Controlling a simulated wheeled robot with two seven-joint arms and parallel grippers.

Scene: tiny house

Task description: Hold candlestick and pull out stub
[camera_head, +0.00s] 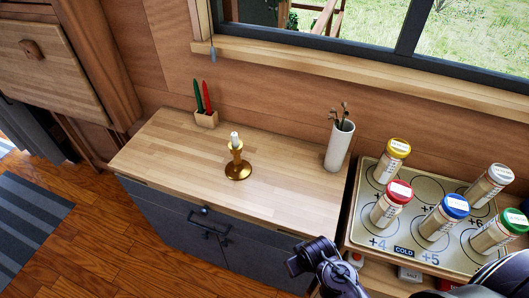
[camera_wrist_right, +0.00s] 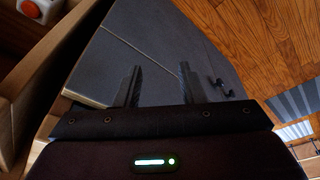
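A brass candlestick (camera_head: 238,166) stands upright on the wooden counter top (camera_head: 180,165), with a short white candle stub (camera_head: 234,139) in its top. Part of my right arm shows at the lower right of the head view, off the front right of the counter and well apart from the candlestick. In the right wrist view my right gripper (camera_wrist_right: 158,84) has its two fingers spread with nothing between them. It faces the grey cabinet front, and the candlestick is not in that view. My left gripper is not in either view.
A wooden block (camera_head: 206,120) with a red and a green candle stands behind the candlestick. A white vase (camera_head: 339,146) holding thin sticks stands at the counter's right. A tray (camera_head: 362,206) with several lidded jars is farther right. Counter space around the candlestick is clear.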

